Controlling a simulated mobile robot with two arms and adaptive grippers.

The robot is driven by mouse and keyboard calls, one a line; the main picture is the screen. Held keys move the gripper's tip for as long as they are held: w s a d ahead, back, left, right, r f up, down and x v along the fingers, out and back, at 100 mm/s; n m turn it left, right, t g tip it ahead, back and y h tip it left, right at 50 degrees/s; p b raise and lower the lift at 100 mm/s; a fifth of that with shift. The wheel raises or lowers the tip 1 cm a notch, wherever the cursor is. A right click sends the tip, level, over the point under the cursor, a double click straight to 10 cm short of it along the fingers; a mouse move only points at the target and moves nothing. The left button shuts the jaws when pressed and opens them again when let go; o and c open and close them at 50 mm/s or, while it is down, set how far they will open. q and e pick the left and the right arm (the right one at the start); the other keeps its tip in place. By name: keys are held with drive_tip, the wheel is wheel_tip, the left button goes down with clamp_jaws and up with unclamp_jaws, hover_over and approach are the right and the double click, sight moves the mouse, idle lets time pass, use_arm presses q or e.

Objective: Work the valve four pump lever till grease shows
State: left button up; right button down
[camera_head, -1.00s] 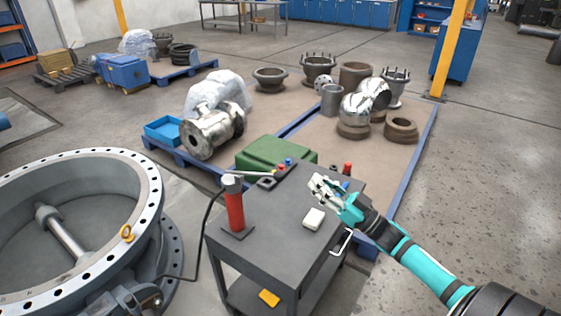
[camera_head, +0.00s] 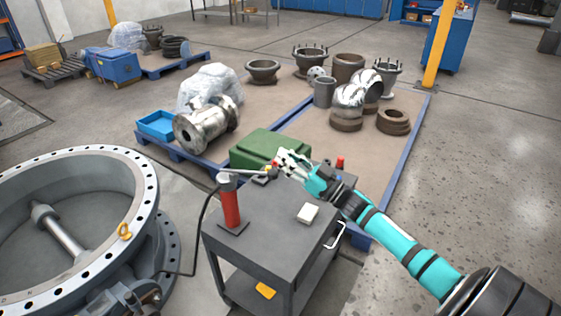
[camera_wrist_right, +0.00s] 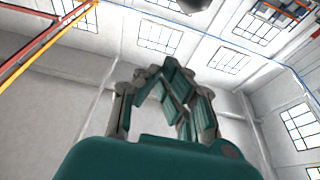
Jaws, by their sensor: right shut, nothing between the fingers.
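A red grease pump (camera_head: 231,205) stands upright on the grey cart top (camera_head: 262,240). Its pale lever (camera_head: 247,171) reaches from the pump head to the right. My right gripper (camera_head: 284,158) is at the lever's far end, above the cart's back edge; I cannot tell whether it touches the lever. Its fingers are shut and empty, and the right wrist view shows them (camera_wrist_right: 175,85) drawn together against walls and windows. A black hose runs from the pump down toward the large grey butterfly valve (camera_head: 75,165) at left. No grease can be made out. My left gripper is not in view.
A green case (camera_head: 268,147) lies behind the cart. A white block (camera_head: 308,213) lies on the cart top, and a yellow item (camera_head: 265,290) is on the lower shelf. Pallets with metal fittings stand behind.

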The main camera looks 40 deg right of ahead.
drive_tip(key=f, duration=0.1)
drive_tip(key=w+f, duration=0.1)
drive_tip(key=f, duration=0.1)
drive_tip(key=shift+w+a+f+p, duration=0.2)
drive_tip(key=shift+w+a+p, duration=0.1)
drive_tip(key=shift+a, duration=0.05)
drive_tip(key=shift+f, duration=0.1)
